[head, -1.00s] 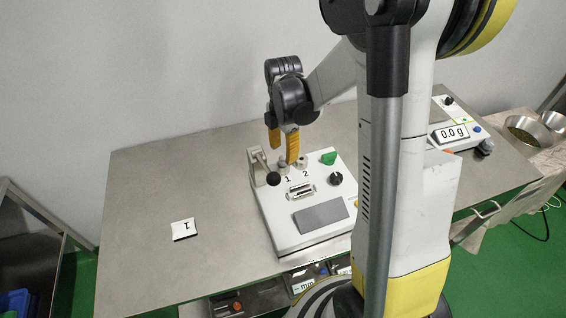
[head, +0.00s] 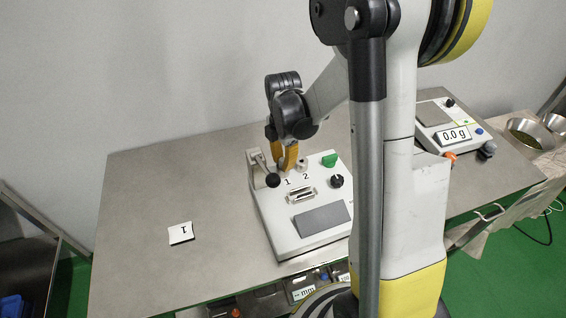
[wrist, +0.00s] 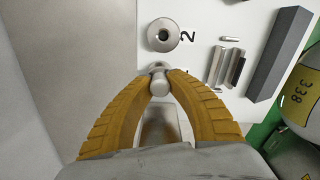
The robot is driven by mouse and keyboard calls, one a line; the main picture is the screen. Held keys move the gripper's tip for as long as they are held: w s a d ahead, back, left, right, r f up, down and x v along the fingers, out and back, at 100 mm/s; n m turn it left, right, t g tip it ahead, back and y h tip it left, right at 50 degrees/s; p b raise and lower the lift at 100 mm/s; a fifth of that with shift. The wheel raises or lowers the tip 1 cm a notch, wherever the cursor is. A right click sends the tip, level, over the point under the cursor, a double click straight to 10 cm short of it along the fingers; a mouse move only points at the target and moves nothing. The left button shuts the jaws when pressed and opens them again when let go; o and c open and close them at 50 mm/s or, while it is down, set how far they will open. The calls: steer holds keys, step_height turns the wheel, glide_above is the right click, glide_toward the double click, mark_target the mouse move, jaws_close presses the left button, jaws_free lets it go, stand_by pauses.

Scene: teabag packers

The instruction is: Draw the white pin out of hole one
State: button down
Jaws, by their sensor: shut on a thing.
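The white panel box (head: 281,222) stands on the steel table, with holes marked 1 and 2 near its back edge. My gripper (head: 286,167) is at hole one, its yellow fingers pointing down. In the wrist view, the fingertips (wrist: 159,82) are shut on the pale pin (wrist: 159,86), whose rounded head shows between them. The pin's lower part and hole one are hidden, so I cannot tell how deep it sits. The round metal collar of hole two (wrist: 164,35) is just beyond the fingertips, apart from them, with an empty-looking dark centre.
A lever with a black ball knob (head: 272,181) stands close left of the fingers. The box also carries a green part (head: 329,160), a black dial (head: 337,181) and a grey block (head: 322,217). A scale (head: 433,116) reads 0.0 g.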

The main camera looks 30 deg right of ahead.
mark_target(283, 160)
steer(key=shift+r, duration=0.1)
step_height(283, 160, up, 4)
steer(key=shift+r+p, duration=0.2)
steer(key=shift+p, duration=1)
steer(key=s+d+r+p, duration=0.3)
steer(key=s+d+r, duration=0.3)
steer(key=d, duration=0.4)
steer(key=shift+s+r, duration=0.15)
steer(key=shift+r, duration=0.05)
